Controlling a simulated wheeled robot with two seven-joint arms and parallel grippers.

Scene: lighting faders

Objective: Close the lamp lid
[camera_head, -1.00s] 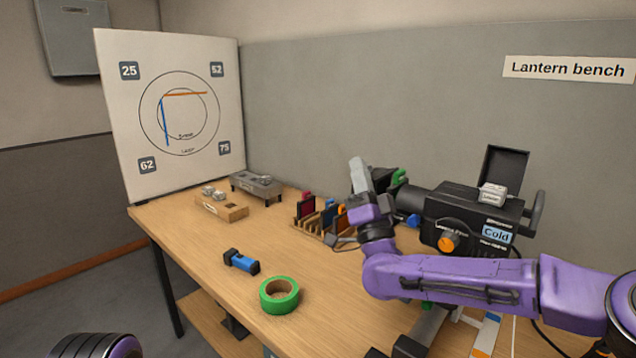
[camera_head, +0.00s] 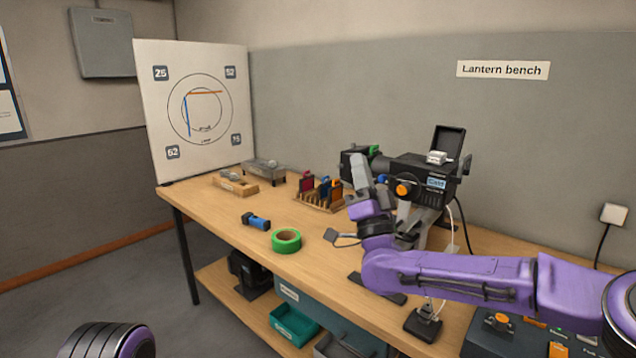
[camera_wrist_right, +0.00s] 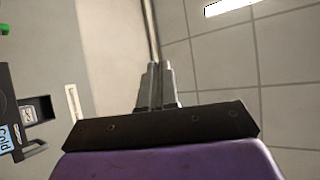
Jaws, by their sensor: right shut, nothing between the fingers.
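The lamp is a black lantern (camera_head: 418,180) with an orange knob and a "Cold" label, on a stand at the bench's right part. Its lid (camera_head: 449,141) stands open, upright at the back of the housing top. A small pale block (camera_head: 437,158) sits in the opening in front of it. The lamp also shows at the left edge of the right wrist view (camera_wrist_right: 10,130). My right gripper (camera_head: 359,160) is left of the lamp housing, pointing up, shut and empty. Its closed fingers also show in the right wrist view (camera_wrist_right: 158,72). My left gripper is out of view.
The wooden bench (camera_head: 310,257) holds a rack of coloured slides (camera_head: 318,195), green tape (camera_head: 287,241), a blue torch (camera_head: 256,221) and two small boxes at the far left. A target board (camera_head: 195,110) stands behind. A control desk (camera_head: 520,335) is at the lower right.

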